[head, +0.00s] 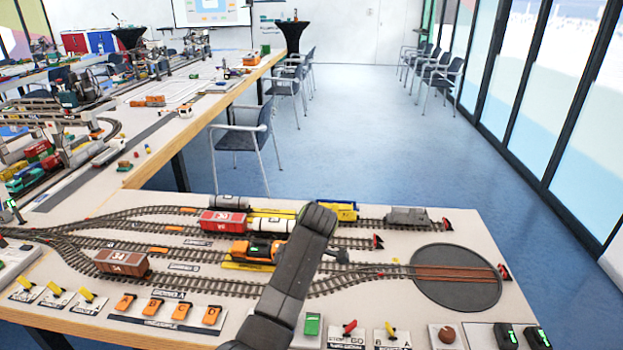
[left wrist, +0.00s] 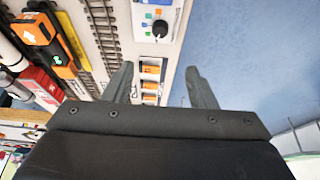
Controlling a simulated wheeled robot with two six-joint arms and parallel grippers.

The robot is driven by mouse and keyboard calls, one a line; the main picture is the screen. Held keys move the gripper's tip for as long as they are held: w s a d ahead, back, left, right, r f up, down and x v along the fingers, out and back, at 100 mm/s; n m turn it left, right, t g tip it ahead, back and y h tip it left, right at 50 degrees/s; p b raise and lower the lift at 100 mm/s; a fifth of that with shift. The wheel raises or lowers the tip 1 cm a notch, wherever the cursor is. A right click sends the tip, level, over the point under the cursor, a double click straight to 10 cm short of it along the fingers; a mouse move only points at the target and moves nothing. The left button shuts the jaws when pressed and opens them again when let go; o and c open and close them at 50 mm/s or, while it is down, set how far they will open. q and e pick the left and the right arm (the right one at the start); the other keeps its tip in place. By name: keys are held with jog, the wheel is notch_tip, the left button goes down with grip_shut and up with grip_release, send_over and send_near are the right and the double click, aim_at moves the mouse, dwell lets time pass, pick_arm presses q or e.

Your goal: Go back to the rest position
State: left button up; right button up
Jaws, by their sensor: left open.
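My left gripper (left wrist: 160,68) shows in the left wrist view, with its two dark fingers spread apart and nothing between them. Behind the gap lies the near edge of the layout table, with a panel of orange levers (left wrist: 150,78). In the head view a dark arm link of mine rises from the bottom middle across the tracks. My right gripper is not in view.
The model railway table (head: 385,285) carries an orange locomotive (head: 251,250), a red wagon (head: 223,221), a brown wagon (head: 121,263) and a turntable (head: 457,285). Levers and buttons line its near edge. A chair (head: 240,138) stands behind it. The blue floor (head: 360,130) beyond is clear.

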pick_arm(q)
jog(key=s+a+f+m+t+h, duration=0.15)
jog(key=s+a+f+m, duration=0.55)
jog(key=s+a+f, duration=0.75)
jog(key=s+a+r+m+t, duration=0.1)
jog(key=s+a+r+m, duration=0.15)
jog(key=s, duration=0.45)
jog(key=s+a+r+m+h, duration=0.15)
jog(key=s+m, duration=0.25)
jog(key=s, duration=0.4)
jog(key=s+a+r+m+t, duration=0.1)
jog(key=s+a+r+m, duration=0.1)
jog(key=s+m, duration=0.35)
notch_tip(320, 180, down, 25)
jog(key=s+a+n+g, duration=0.1)
jog(key=s+a+n, duration=0.1)
jog(key=s+d+f+g, duration=0.1)
jog(key=s+f, duration=1.3)
jog(key=f, duration=0.2)
jog(key=shift+s+d, duration=0.4)
